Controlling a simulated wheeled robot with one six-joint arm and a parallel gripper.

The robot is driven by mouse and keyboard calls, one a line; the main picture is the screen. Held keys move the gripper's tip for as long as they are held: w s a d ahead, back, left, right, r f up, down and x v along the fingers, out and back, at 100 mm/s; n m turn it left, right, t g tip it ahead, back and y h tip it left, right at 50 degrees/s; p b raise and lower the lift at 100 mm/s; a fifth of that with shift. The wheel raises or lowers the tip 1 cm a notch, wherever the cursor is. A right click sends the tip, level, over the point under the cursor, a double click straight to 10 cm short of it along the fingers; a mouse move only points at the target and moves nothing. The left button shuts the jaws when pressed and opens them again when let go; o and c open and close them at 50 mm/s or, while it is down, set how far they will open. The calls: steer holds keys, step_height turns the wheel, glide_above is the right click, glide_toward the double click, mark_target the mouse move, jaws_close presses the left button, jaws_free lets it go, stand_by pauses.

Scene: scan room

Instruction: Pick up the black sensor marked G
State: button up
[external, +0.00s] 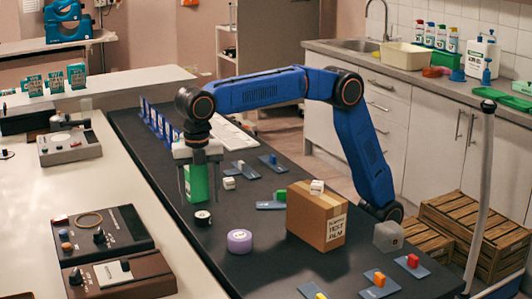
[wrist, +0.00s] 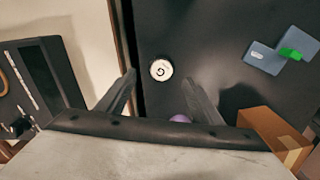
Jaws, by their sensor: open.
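The black sensor marked G (external: 203,218) is a small round puck on the dark table mat, near the left edge of the mat. In the wrist view its white top with the letter G (wrist: 161,70) faces up and shows between the fingertips, slightly beyond them. My gripper (external: 201,196) points down above the sensor, open and empty. Its two fingers (wrist: 160,78) are spread to either side of the sensor in the wrist view. The exact height above the sensor is hard to tell.
A purple roll (external: 239,241) stands close to the sensor. A cardboard box (external: 318,220) with a white cube on top stands to the right. Blue plates with small blocks lie around the mat. Instruments (external: 98,234) stand on the left counter.

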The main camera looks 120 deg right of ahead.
mark_target(202, 215)
steer(key=shift+s+f, duration=0.15)
steer(key=shift+f, duration=2.65)
steer(key=c, duration=1.2)
